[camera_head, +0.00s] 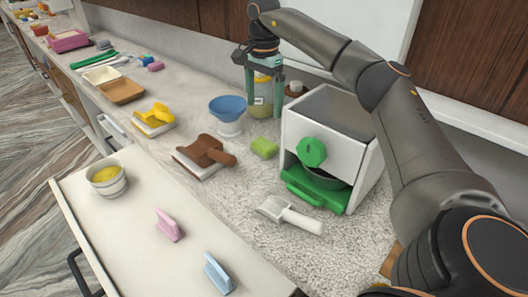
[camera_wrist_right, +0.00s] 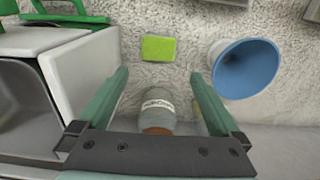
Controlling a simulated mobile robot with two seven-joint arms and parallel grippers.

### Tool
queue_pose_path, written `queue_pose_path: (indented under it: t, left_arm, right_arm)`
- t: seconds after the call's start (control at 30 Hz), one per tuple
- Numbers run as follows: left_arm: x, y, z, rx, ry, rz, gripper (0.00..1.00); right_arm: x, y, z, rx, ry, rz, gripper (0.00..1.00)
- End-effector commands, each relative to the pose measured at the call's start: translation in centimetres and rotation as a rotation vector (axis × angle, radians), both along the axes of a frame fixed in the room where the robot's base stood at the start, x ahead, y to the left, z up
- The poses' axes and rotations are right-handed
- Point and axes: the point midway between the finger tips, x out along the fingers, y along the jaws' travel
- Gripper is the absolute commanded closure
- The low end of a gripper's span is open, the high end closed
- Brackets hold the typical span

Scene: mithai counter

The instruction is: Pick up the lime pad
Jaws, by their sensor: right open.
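The lime pad (camera_head: 264,147) is a small flat green block lying on the speckled counter, left of the white box. It also shows clear and unblocked in the right wrist view (camera_wrist_right: 158,48), ahead of the fingertips. My right gripper (camera_head: 264,112) is open, with its teal fingers pointing down near the back of the counter, behind the pad and apart from it. A jar with a label (camera_wrist_right: 157,108) shows between the fingers in the right wrist view; I cannot tell whether they touch it. My left gripper is not in view.
A white box with a green knob and green tray (camera_head: 362,163) stands right of the pad. A blue bowl on a white base (camera_head: 227,108) stands left of it. A brown scoop (camera_head: 207,151) and a white-handled tool (camera_head: 289,214) lie nearby. Counter directly around the pad is clear.

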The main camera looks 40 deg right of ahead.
Motion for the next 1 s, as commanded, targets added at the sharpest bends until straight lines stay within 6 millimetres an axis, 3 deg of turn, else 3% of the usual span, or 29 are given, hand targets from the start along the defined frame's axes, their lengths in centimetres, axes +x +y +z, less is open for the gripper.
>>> queue_pose_path:
  t: [0.3, 0.53, 0.8, 1.0]
  left_arm:
    - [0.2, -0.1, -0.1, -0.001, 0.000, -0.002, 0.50]
    - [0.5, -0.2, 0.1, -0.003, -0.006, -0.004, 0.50]
    - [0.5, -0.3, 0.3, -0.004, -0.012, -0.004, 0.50]
    - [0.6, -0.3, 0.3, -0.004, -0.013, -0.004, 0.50]
  right_arm:
    - [-0.1, 0.0, -5.5, 0.001, 0.003, 0.000, 0.00]
    - [-0.2, 0.0, -7.2, 0.000, 0.003, 0.000, 0.00]
    - [-0.4, 0.2, -11.0, 0.001, 0.003, -0.001, 0.00]
    - [-0.4, 0.2, -11.6, 0.001, 0.000, -0.001, 0.00]
